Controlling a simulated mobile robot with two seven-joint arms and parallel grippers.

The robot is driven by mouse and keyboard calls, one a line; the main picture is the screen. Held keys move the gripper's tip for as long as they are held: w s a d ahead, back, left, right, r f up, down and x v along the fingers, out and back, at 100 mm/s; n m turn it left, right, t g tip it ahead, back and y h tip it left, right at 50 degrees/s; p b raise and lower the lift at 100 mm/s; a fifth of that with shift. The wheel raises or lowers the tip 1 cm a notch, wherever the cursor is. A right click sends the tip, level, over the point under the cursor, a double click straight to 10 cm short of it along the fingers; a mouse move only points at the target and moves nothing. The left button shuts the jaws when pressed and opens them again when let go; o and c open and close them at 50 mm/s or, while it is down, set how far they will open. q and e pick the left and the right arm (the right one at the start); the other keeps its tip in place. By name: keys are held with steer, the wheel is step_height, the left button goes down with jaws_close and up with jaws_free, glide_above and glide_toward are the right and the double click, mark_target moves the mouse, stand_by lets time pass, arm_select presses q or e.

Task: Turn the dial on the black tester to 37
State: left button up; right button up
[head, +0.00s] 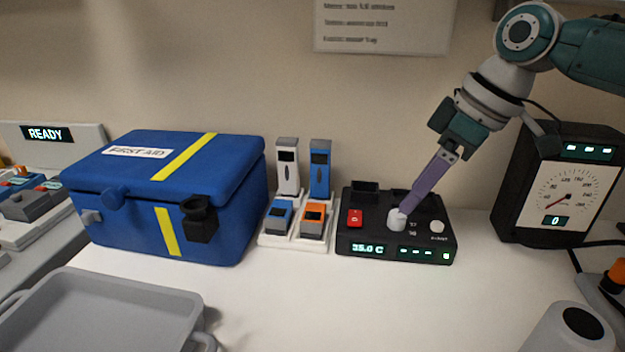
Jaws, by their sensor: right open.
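The black tester (365,230) stands on the white table right of centre. Its left display reads 35.0 C and its right display shows dashes. A white dial (396,220) sits on its top, with a red switch (355,217) to the left and a white round button (437,226) to the right. My right gripper (402,207) reaches down from the upper right, its purple fingers at the dial. The fingers overlap in this view, so the gap between them is hidden, and I cannot tell whether they touch the dial. My left gripper is not in view.
A blue first aid box (200,165) and a white rack (292,243) with several small devices stand left of the tester. A black gauge box (510,195) stands to the right. A grey tray (110,310) lies front left. The table's front middle is clear.

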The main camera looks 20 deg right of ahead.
mark_target(399, 213)
steer(key=shift+b+x, duration=0.5)
steer(key=shift+x, duration=1.9)
steer(key=shift+c, duration=0.3)
jaws_close()
